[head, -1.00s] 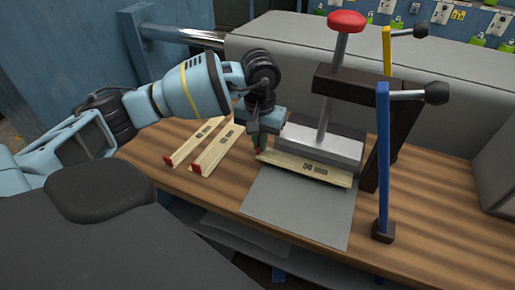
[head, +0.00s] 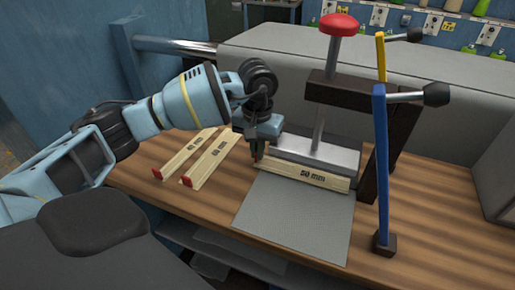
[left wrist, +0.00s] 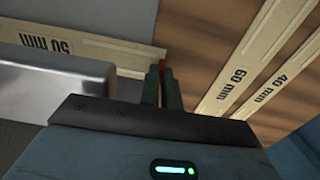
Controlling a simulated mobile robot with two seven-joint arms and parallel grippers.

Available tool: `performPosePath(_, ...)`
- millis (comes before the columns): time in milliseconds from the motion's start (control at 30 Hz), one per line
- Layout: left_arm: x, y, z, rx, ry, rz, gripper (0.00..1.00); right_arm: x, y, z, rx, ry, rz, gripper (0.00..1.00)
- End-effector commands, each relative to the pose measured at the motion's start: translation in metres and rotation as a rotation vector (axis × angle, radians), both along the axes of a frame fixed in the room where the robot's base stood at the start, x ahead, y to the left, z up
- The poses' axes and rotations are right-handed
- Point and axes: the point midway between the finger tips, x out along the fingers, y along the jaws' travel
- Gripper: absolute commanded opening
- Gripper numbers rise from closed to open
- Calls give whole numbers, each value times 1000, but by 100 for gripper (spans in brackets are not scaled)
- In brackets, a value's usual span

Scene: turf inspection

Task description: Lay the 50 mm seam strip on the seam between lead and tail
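The 50 mm seam strip (head: 315,178) is a pale, lettered bar lying crosswise at the back edge of the grey sheet (head: 297,215), just in front of the metal press block (head: 318,155). In the left wrist view the strip (left wrist: 95,55) runs beside the block (left wrist: 55,90). My left gripper (head: 258,152) is at the strip's left end. Its two fingers (left wrist: 162,88) are close together around the red-tipped end. Whether the strip touches the sheet is hard to tell. The seam is hidden. My right gripper is out of view.
Two more strips, marked 60 mm (left wrist: 240,72) and 40 mm (left wrist: 272,88) in the left wrist view, lie on the wooden bench (head: 430,240) left of the sheet. A red-knobbed press post (head: 339,25) and blue lever post (head: 381,165) stand at the right.

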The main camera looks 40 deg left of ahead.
Motion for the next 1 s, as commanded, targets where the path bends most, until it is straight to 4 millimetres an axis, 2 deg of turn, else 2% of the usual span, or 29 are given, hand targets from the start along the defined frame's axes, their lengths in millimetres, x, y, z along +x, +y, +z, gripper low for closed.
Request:
performPosePath(167,0,0,0,0,0,0,0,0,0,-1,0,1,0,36)
performPosePath(400,0,0,0,0,0,0,30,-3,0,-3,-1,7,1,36)
performPosePath(733,0,0,4,0,-1,0,30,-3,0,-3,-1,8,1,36)
performPosePath(1000,1,0,43,0,-3,1,30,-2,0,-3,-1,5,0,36)
